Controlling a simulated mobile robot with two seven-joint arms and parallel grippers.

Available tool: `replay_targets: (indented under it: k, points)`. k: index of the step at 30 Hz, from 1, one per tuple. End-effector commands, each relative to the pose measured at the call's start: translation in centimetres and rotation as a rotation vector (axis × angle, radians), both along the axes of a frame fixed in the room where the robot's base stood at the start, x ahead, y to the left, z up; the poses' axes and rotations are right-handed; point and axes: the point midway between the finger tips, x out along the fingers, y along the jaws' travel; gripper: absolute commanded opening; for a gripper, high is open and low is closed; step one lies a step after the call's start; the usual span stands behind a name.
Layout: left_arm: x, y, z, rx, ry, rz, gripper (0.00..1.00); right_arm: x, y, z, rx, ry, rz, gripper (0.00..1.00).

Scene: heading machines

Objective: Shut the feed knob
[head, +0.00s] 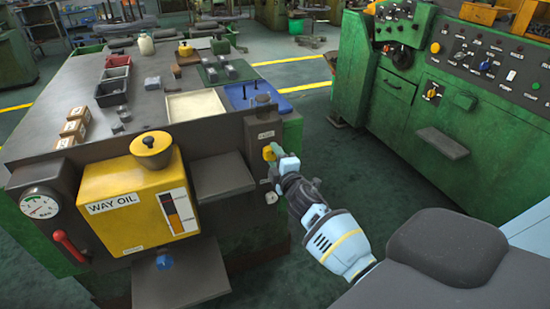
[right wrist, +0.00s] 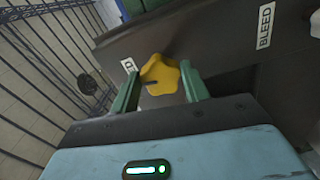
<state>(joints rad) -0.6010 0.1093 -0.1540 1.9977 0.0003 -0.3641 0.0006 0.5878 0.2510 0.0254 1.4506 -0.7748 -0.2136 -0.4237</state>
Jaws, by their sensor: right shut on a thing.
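The yellow lobed feed knob (head: 268,153) sits on the dark end panel of the bench, below a small white label (head: 266,135). In the right wrist view the knob (right wrist: 160,74) lies between the two green fingers, with a dark line mark on its face. My right gripper (head: 276,160) is shut on the knob, reaching it from the front right. Its fingers also show in the right wrist view (right wrist: 160,85). The label beside the knob is mostly hidden. My left gripper is not in view.
A yellow way oil tank (head: 133,207), a gauge (head: 41,203) and a red lever (head: 70,246) are left of the knob. A BLEED label (right wrist: 265,26) is on the same panel. A green machine (head: 430,120) stands right, across open floor.

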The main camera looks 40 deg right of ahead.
Motion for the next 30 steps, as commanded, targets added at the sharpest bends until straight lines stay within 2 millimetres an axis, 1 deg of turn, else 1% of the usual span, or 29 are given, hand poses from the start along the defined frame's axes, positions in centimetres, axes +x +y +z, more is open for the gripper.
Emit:
replay_targets:
  k: [3,9,26,27,30]
  points:
    - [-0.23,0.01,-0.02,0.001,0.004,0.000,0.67,-0.02,-0.01,-0.03,-0.062,0.016,0.000,0.22]
    - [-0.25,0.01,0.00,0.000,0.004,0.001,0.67,-0.02,-0.01,-0.01,-0.127,0.032,-0.001,0.22]
    - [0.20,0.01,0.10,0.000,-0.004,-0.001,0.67,-0.02,-0.03,0.01,-0.156,0.039,-0.001,0.22]
    - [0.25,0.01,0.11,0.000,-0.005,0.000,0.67,-0.01,-0.02,0.01,-0.156,0.039,-0.001,0.48]
    - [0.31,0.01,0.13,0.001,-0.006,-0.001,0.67,-0.01,-0.02,0.01,-0.155,0.038,-0.001,0.61]
